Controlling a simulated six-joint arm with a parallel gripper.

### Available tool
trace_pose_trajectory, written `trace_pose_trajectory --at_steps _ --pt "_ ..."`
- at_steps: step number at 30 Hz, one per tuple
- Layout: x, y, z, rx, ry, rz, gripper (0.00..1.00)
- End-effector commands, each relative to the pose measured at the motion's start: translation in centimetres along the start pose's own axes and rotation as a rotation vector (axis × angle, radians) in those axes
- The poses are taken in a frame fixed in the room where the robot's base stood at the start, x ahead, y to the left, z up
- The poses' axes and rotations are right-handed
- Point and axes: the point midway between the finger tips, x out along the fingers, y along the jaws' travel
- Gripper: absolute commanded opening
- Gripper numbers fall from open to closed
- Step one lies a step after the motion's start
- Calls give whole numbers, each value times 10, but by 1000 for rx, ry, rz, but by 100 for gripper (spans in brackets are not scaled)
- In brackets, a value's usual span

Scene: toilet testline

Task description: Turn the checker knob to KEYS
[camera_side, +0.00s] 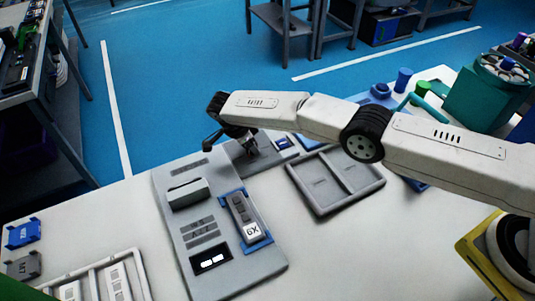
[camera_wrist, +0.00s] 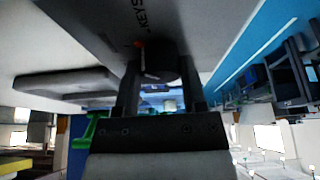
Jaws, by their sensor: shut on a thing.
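The checker knob (camera_wrist: 160,62) is a dark round knob in the wrist view, with a thin pale line on its face. My gripper (camera_wrist: 158,85) is shut on it, one finger on each side. The word KEYS (camera_wrist: 142,14) is printed on the grey panel beside the knob, and a small orange mark (camera_wrist: 138,43) lies at the knob's edge. I cannot tell exactly which way the knob points. In the side view my gripper (camera_side: 248,150) is low over the grey checker panel (camera_side: 275,160), and the knob there is mostly hidden by the gripper.
A grey console (camera_side: 205,263) with a small lit display stands in front, holding a remote marked 6X (camera_side: 242,212) in a blue cradle. An empty two-part grey tray (camera_side: 322,206) lies to the right of the checker.

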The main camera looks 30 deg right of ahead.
Motion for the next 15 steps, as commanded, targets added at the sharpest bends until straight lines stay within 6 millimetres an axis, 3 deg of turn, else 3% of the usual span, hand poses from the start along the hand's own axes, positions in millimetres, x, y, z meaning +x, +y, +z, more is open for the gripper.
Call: trace_pose_trajectory --at_steps 5,6,8,9,15 --pt "2 2 2 -4 -1 5 0" --pt "2 2 2 -4 -1 5 66" --pt "2 2 2 -3 0 4 85" --pt "1 2 2 -3 0 4 89" --pt "1 1 1 -2 0 2 89"
